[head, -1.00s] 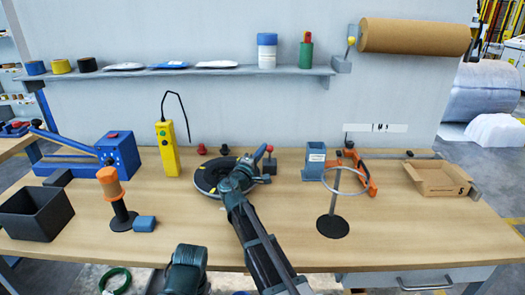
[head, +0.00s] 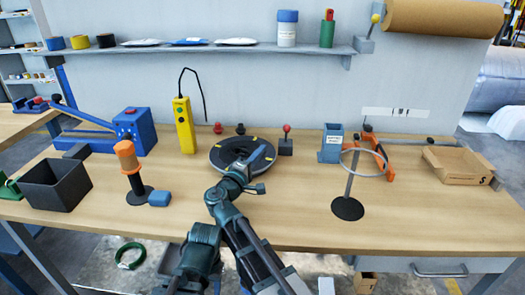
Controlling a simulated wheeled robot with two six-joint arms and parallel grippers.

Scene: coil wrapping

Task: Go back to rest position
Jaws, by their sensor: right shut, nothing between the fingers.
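My right gripper (head: 254,162) is shut and empty. It is above the near part of the black round turntable (head: 216,160) with yellow marks, and its arm comes up from the bottom centre. I cannot tell whether it touches the disc. A small lever with a red knob (head: 286,138) stands just right of the turntable, apart from the gripper. Another dark arm link of mine shows at the bottom, left of the right arm. My left gripper does not show.
A ring stand (head: 348,208) stands right of my arm, with a blue holder (head: 331,143) and an open carton (head: 462,167) beyond. A green coil (head: 130,255) lies on the floor.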

